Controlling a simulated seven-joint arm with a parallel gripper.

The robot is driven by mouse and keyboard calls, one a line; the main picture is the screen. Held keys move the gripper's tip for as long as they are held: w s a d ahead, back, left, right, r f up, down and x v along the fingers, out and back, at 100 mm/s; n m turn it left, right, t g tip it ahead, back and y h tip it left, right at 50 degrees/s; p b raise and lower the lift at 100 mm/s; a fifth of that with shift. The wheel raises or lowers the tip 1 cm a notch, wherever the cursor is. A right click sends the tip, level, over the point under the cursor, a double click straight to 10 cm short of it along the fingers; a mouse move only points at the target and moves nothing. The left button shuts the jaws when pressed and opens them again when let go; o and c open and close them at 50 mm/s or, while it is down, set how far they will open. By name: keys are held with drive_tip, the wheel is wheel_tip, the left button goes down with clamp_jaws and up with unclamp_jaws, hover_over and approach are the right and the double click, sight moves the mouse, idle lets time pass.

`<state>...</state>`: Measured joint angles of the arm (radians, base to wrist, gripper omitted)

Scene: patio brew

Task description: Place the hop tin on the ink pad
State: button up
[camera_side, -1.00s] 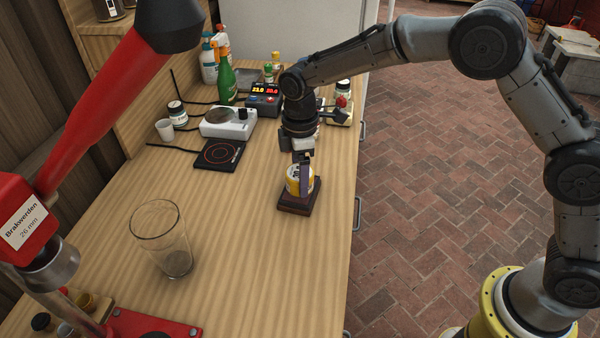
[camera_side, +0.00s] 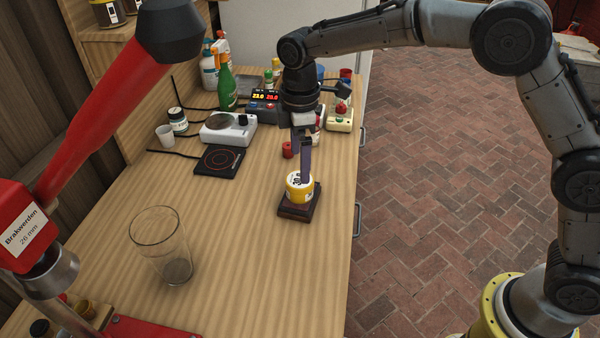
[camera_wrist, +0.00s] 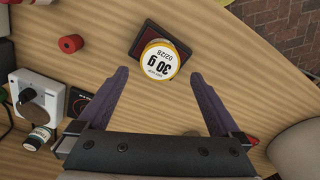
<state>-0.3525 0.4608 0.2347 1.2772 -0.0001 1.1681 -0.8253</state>
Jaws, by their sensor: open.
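The hop tin (camera_side: 299,185) is a small yellow tin with a white lid and black print. It sits on the dark ink pad (camera_side: 296,212), near the bench's right edge. In the wrist view the tin (camera_wrist: 159,61) covers part of the dark rectangular pad (camera_wrist: 151,30), whose far side shows beyond it. My gripper (camera_side: 302,166) is open and empty just above the tin, its fingers pointing down. In the wrist view its two purple fingers (camera_wrist: 159,75) are spread wide, apart from the tin.
A glass (camera_side: 164,246) stands at the front left, and a red lever press rises at the left. A small red object (camera_side: 287,149) lies behind the pad. Scales (camera_side: 228,127), a black coaster-like plate (camera_side: 219,160) and bottles crowd the back. The bench middle is clear.

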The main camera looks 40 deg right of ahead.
drive_tip(key=s+d+r+m+t, duration=0.1)
drive_tip(key=s+d+r+m, duration=0.3)
drive_tip(key=r, duration=0.6)
drive_tip(key=s+d+r+m+t, duration=0.2)
drive_tip(key=s+d+r+m, duration=0.15)
drive_tip(key=s+d, duration=0.5)
drive_tip(key=s+d+f+m+t, duration=0.1)
drive_tip(key=s+d+f+m, duration=0.1)
drive_tip(key=s, duration=0.7)
drive_tip(key=s+d+f+m+t, duration=0.1)
drive_tip(key=s+m, duration=0.3)
drive_tip(key=s, duration=0.5)
drive_tip(key=shift+d+f+t, duration=0.3)
drive_tip(key=shift+d+f, duration=0.45)
drive_tip(key=shift+d, duration=0.15)
